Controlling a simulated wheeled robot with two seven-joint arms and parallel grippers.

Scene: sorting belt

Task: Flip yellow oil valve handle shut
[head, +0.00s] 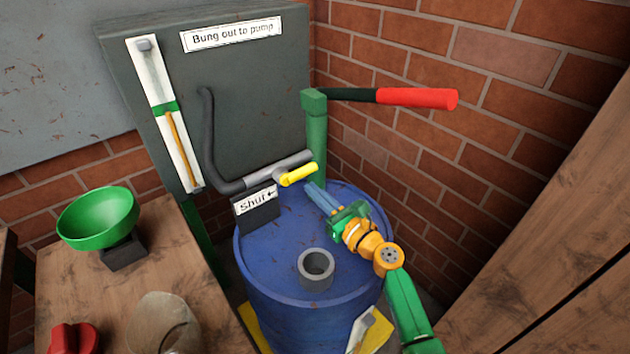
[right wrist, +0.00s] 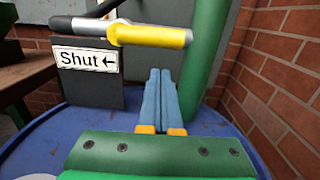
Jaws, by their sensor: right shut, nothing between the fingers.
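The yellow valve handle (head: 298,174) sits on the grey pipe (head: 228,186) above the blue drum (head: 262,262). In the right wrist view the handle (right wrist: 150,36) points right, its free end near the green pump post. The "Shut" sign (head: 256,206) stands under the pipe, its arrow pointing left; it also shows in the right wrist view (right wrist: 88,60). My right gripper (head: 311,187) is shut and empty, its blue fingers (right wrist: 160,88) just below and in front of the handle's free end. I cannot tell whether they touch. My left gripper is out of view.
The green pump post (head: 316,142) rises behind the handle, with a red-gripped lever (head: 415,97) on top. A grey bung opening (head: 316,268) stands on the drum. A wooden table with a green funnel (head: 98,217) is at the left. Brick walls close the right.

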